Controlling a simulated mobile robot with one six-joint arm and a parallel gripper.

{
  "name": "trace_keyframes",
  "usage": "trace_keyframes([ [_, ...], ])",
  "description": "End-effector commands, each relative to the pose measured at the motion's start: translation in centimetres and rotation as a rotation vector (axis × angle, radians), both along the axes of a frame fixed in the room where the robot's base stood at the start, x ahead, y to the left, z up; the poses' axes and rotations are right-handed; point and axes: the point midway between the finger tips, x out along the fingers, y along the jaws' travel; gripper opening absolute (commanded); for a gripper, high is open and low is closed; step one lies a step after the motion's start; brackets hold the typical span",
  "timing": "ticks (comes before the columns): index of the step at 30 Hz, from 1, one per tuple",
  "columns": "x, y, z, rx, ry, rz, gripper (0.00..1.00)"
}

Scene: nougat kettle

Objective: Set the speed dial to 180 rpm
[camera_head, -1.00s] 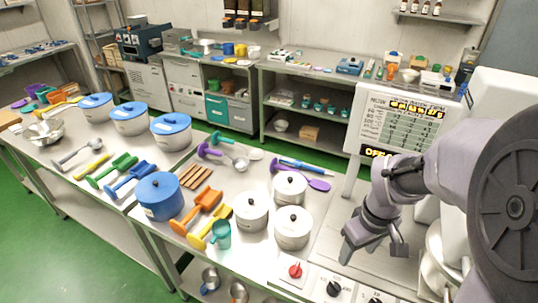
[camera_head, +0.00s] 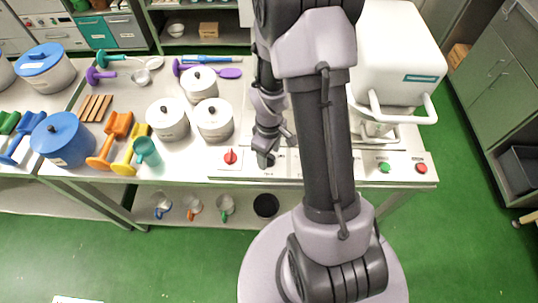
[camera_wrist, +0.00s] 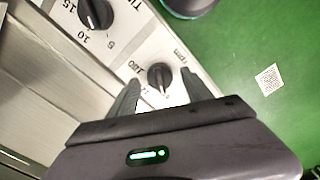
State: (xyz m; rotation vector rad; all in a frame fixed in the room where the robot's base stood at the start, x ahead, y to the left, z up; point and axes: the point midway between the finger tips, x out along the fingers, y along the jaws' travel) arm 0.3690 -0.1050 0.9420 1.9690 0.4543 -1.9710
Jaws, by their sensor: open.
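The speed dial (camera_wrist: 159,77) is a small black knob on the pale panel in the wrist view. "rpm" is printed beside it; the nearby number is too blurred to read surely, and so is the exact pointer setting. My gripper (camera_wrist: 160,84) is open, with one fingertip on each side of the dial; I cannot tell whether either touches it. In the head view, my gripper (camera_head: 266,159) is low over the front control panel (camera_head: 221,172), and the arm hides the dial there.
A larger black timer dial (camera_wrist: 95,12) is close to the speed dial. On the panel are a red knob (camera_head: 230,157), a green button (camera_head: 384,168) and a red button (camera_head: 421,168). White pots (camera_head: 214,121) stand left of my arm. The white machine (camera_head: 397,55) is right.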

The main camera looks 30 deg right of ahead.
Motion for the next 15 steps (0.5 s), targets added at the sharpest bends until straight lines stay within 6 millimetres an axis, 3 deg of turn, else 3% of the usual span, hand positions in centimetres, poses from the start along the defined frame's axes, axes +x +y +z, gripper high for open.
trace_keyframes([
  [8,0.03,-0.01,-0.08,0.0,-0.001,0.0,0.56],
  [15,0.02,0.0,-0.07,0.0,-0.001,0.0,0.09],
])
